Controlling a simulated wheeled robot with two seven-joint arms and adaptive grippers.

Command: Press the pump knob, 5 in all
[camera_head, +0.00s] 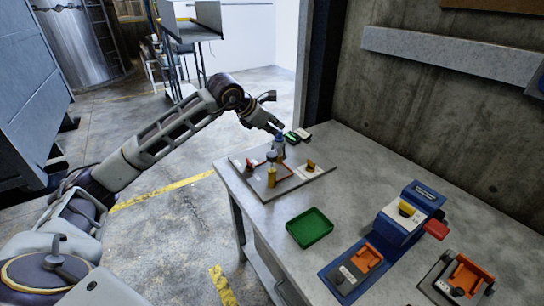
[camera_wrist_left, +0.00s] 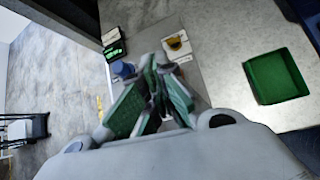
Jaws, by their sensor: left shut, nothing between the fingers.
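A flat board (camera_head: 310,176) with several small fixtures lies at the left end of the table. A small blue piece (camera_head: 280,138) stands upright at its back; it also shows in the wrist view (camera_wrist_left: 122,69). I cannot tell for sure which of these is the pump knob. My left gripper (camera_head: 277,130) is shut and empty, just above the blue piece in the head view; contact is unclear. In the wrist view its fingertips (camera_wrist_left: 160,62) appear beside the blue piece. My right gripper is not in view.
A yellow knob (camera_head: 310,164) sits on a white plate on the board's right. An empty green tray (camera_head: 310,228) lies in front. A blue machine (camera_head: 402,218) and an orange-and-grey fixture (camera_head: 462,275) are at the right. The table (camera_head: 350,175) is clear between them.

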